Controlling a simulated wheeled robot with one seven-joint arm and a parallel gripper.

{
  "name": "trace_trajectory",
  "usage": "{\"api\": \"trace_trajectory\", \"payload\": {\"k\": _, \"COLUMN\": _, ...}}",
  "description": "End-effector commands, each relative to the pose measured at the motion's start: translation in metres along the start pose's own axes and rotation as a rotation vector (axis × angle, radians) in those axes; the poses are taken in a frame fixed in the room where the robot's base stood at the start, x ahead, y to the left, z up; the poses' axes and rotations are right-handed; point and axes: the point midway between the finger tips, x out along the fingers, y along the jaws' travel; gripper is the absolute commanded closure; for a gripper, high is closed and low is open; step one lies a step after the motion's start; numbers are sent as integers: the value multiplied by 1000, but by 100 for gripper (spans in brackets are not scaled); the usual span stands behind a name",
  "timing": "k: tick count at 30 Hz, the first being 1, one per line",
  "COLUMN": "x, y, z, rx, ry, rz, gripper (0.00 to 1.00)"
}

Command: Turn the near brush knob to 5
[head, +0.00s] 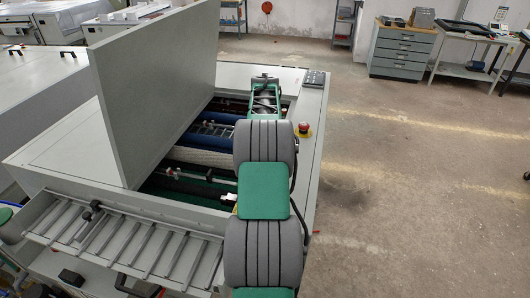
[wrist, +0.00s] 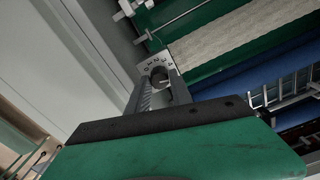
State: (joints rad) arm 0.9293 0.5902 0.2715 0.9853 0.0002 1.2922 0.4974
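The near brush knob (wrist: 160,78) is a small dark round knob on a light dial plate (wrist: 153,63) marked with numbers, with 0 to 4 readable. My gripper (wrist: 161,82) reaches toward it in the wrist view. Its two fingers are apart, one on each side of the knob, with a little gap showing. I cannot tell how deep the fingertips are or whether they touch it. The knob's pointer setting is not clear. In the head view my arm covers the knob and the gripper.
The processor lid (head: 150,95) stands open to the left. A cream roller (head: 205,157) and a blue roller (head: 208,138) lie inside. A red stop button (head: 303,128) sits on the right rim. A rod rack (head: 130,240) is at the front. The floor to the right is clear.

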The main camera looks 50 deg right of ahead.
Motion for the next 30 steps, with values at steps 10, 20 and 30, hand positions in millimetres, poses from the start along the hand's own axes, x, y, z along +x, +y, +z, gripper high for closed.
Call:
{"api": "trace_trajectory", "payload": {"k": 10, "x": 1, "y": 1, "z": 0, "rx": 1, "ry": -3, "rz": 2, "gripper": 53}}
{"api": "trace_trajectory", "payload": {"k": 20, "x": 3, "y": 3, "z": 1, "rx": 4, "ry": -9, "rz": 5, "gripper": 53}}
{"api": "trace_trajectory", "payload": {"k": 30, "x": 5, "y": 4, "z": 2, "rx": -208, "ry": -12, "rz": 6, "gripper": 53}}
